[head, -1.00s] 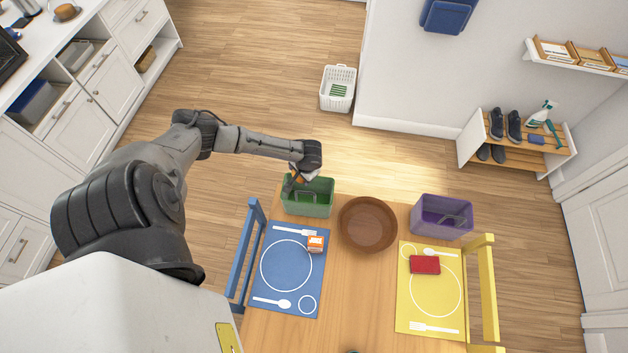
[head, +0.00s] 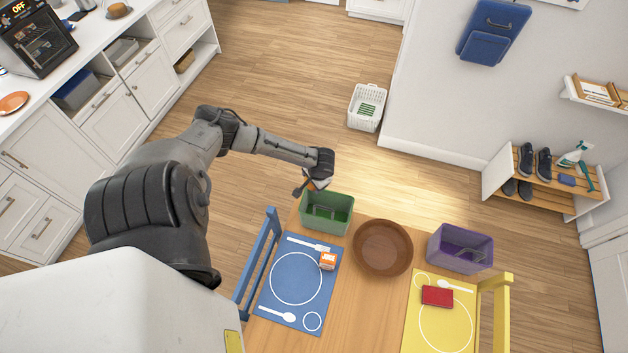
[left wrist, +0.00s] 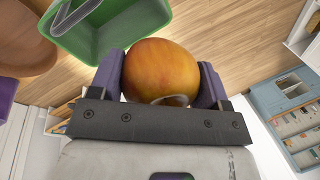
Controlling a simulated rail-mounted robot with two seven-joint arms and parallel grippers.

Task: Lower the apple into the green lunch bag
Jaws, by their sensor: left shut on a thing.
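My left gripper (head: 312,186) is shut on the apple. The orange-yellow apple (left wrist: 162,68) sits between the two fingers in the left wrist view, while in the head view the gripper mostly hides it. The green lunch bag (head: 326,213) stands open at the back left corner of the table, with its handle showing inside. My gripper is at the bag's back left edge, seemingly above rim height. In the left wrist view the green bag (left wrist: 118,45) lies just up and left of the apple, apart from the grip. My right gripper is out of view.
A brown bowl (head: 382,262) stands right of the green bag, and a purple bag (head: 459,254) is farther right. A blue chair (head: 259,265) stands at the table's left edge.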

